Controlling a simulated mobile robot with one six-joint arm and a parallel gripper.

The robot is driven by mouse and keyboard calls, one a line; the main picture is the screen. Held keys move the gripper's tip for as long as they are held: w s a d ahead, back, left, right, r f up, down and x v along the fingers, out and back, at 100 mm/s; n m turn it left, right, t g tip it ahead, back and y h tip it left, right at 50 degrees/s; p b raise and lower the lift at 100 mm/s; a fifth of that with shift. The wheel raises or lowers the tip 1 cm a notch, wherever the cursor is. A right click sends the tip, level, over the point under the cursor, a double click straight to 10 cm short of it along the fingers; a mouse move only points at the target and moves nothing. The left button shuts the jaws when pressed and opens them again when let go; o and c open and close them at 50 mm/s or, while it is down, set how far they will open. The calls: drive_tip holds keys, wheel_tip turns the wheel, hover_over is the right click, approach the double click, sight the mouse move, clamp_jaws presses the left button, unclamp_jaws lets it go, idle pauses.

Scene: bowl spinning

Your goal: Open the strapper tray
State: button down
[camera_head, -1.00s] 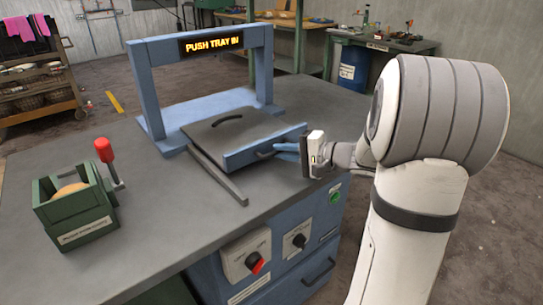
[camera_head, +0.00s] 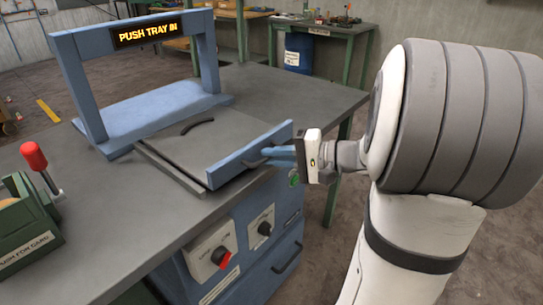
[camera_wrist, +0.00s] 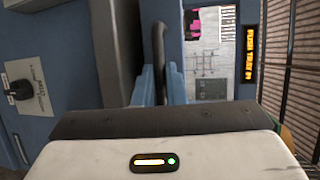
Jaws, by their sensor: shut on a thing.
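A dark handle (camera_head: 256,160) sticks out from the front panel. My gripper (camera_head: 277,156) is shut on this handle, its blue fingers at the panel's right side. In the wrist view the dark handle bar (camera_wrist: 158,58) runs between the two blue fingers (camera_wrist: 160,85).
The grey table (camera_head: 150,215) carries a green box (camera_head: 25,230) with a red-knobbed lever at left. The blue cabinet front has knobs (camera_head: 220,257) and a lower handle (camera_head: 287,257). Open floor lies to the right. A blue barrel (camera_head: 299,52) stands behind.

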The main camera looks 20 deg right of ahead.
drive_tip(key=c, duration=1.7)
unclamp_jaws()
drive_tip(key=shift+w+d, duration=0.2)
drive_tip(key=shift+c, duration=0.2)
drive_tip(key=shift+o, duration=1.2)
drive_tip(key=shift+a, duration=0.1)
drive_tip(key=shift+s, duration=0.1)
drive_tip(key=p+v, duration=0.1)
drive_tip(key=v, duration=0.6)
drive_tip(key=shift+s+d, duration=0.2)
drive_tip(key=shift+d, duration=0.1)
